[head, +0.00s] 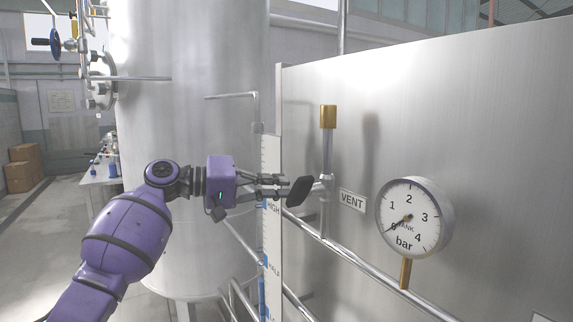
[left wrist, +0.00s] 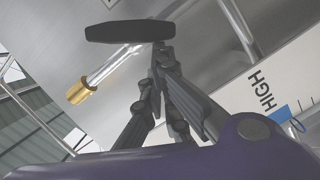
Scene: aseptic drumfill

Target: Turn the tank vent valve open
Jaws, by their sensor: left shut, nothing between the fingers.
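The vent valve's black paddle handle (head: 300,191) stands out from a thin vertical pipe (head: 327,155) with a brass cap (head: 328,116), left of the VENT label (head: 352,201). My left gripper (head: 284,188) is shut and empty, its fingertips at the handle's left side; whether they touch it I cannot tell. In the left wrist view the handle (left wrist: 130,31) lies just beyond the closed fingertips (left wrist: 160,52), with the brass cap (left wrist: 80,92) to the left. The valve body is partly hidden behind the handle. My right gripper is out of view.
A round pressure gauge (head: 410,218) on the steel panel (head: 470,120) reads near 0 bar. A level scale (head: 271,235) stands just below my left gripper, and a rail (head: 365,266) crosses the panel. A large steel tank (head: 190,90) stands behind my arm.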

